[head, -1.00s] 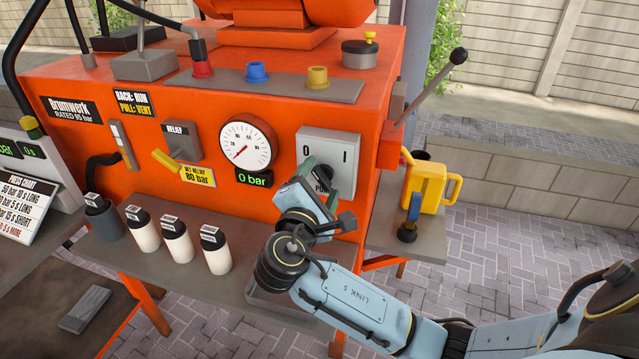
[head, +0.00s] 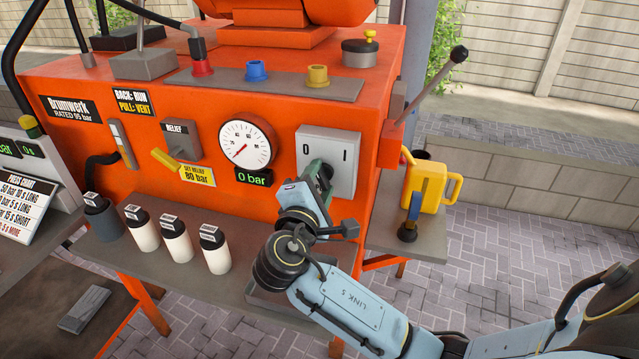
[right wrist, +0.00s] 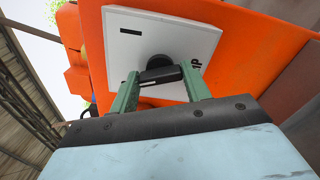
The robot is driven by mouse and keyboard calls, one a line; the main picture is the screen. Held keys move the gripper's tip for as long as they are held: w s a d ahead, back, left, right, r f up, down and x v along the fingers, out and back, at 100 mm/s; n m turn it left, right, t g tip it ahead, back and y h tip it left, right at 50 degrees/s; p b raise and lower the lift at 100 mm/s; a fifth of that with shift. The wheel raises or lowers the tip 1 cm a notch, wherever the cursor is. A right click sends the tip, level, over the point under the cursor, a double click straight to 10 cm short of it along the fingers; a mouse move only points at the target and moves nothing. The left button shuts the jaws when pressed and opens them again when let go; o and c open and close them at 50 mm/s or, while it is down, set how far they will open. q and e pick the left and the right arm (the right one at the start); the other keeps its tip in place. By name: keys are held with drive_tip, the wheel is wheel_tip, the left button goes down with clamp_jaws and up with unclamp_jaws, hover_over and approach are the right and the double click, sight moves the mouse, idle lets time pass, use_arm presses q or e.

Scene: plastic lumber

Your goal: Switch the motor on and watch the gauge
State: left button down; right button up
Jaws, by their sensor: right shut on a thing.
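The motor switch is a grey-white plate (head: 342,147) marked 0 and I on the front of the orange machine. Its black rotary knob (right wrist: 160,72) shows in the right wrist view. My right gripper (head: 322,172) is at the switch, and in the right wrist view its green fingers (right wrist: 160,88) are shut on the knob's bar. In the head view the gripper hides much of the knob, so its exact setting is hard to tell. The round gauge (head: 246,145) has its red needle at the low lower-left end. The green display (head: 253,178) below reads 0 bar. My left gripper is not in view.
A yellow relief lever (head: 166,160) with a "SET RELIEF 80 bar" label is left of the gauge. Several capped bottles (head: 176,240) stand on the grey shelf (head: 150,275) below. A yellow can (head: 427,186) stands on the side shelf at right. A long black-knobbed lever (head: 432,85) sticks out above it.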

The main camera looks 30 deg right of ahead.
drive_tip(key=m+b, duration=0.1)
drive_tip(key=m, duration=0.2)
drive_tip(key=shift+f, duration=0.2)
drive_tip(key=m+b, duration=0.1)
drive_tip(key=m, duration=0.1)
drive_tip(key=shift+m, duration=0.3)
drive_tip(key=shift+m+b, duration=0.5)
drive_tip(key=shift+b, duration=0.05)
drive_tip(key=m+b, duration=0.3)
drive_tip(key=m, duration=0.1)
drive_tip(key=shift+m, duration=0.3)
drive_tip(key=shift+m+b, duration=0.3)
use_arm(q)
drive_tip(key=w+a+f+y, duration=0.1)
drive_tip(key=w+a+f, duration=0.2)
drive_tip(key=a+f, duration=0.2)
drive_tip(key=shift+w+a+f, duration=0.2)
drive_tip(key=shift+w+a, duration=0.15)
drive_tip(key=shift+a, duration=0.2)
use_arm(e)
drive_tip(key=o, duration=1)
drive_tip(key=shift+r, duration=0.1)
